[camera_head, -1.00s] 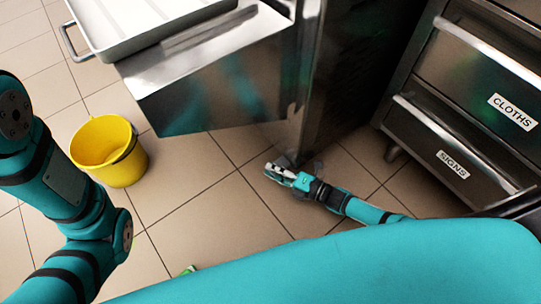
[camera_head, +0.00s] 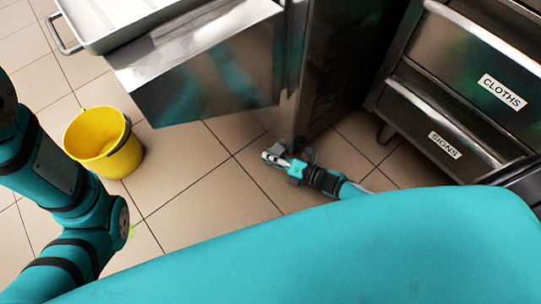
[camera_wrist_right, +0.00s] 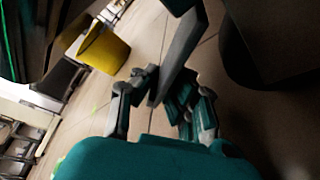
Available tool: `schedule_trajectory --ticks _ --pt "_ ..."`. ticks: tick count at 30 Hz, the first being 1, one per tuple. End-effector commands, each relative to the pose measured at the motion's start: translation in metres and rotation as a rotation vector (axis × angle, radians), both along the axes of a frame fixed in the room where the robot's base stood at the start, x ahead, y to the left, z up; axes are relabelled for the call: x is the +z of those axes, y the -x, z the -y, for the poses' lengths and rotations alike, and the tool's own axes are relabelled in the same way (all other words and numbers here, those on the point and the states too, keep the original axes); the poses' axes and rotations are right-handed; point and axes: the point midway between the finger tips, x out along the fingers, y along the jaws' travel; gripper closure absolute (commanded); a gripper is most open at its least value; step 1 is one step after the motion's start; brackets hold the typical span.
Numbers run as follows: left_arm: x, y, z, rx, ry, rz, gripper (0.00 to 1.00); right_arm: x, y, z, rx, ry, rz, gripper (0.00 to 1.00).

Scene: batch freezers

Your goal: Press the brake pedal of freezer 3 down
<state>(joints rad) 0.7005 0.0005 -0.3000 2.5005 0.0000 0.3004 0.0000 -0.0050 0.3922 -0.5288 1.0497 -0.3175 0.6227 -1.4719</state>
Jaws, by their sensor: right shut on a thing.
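My right gripper (camera_head: 272,158) is low at the floor, beside the foot of a dark metal cabinet (camera_head: 330,70), likely the freezer; no number shows on it. In the right wrist view my right gripper (camera_wrist_right: 165,98) is shut on a flat grey bar (camera_wrist_right: 181,50) that slants between its fingers. The bar looks like the brake pedal. In the head view the pedal is too small and covered to make out, and I cannot tell how far down it is. My left arm shows at the left edge, but its gripper is out of the picture.
A yellow bucket (camera_head: 112,160) stands on the tiled floor at the left. A steel shelf (camera_head: 205,75) with a pale tray (camera_head: 100,35) juts out above the floor. Drawers marked CLOTHS (camera_head: 502,92) and SIGNS (camera_head: 445,145) are at the right. Tiles between bucket and gripper are clear.

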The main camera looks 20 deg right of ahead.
Motion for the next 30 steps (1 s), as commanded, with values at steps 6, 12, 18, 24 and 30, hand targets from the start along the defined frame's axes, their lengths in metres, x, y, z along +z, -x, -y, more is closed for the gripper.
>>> schedule_trajectory --ticks 6,12,18,24,30 --pt "0.0 -0.002 0.001 0.001 -0.001 -0.005 0.6 -0.003 0.001 0.002 -0.003 0.005 -0.005 0.81" --pt "0.0 -0.002 0.001 0.001 -0.001 -0.005 0.6 -0.002 0.001 0.001 -0.001 0.003 -0.004 0.71" --pt "0.0 -0.001 -0.001 -0.001 0.002 -0.005 0.6 -0.001 0.003 0.003 -0.002 0.003 -0.004 0.71" --pt "0.0 -0.001 0.0 0.0 0.001 -0.002 0.6 0.004 0.027 0.023 -0.001 0.005 -0.005 0.71" --pt "0.0 -0.001 0.0 0.0 0.0 -0.002 0.6 0.012 0.06 0.05 -0.001 0.005 -0.006 0.71"
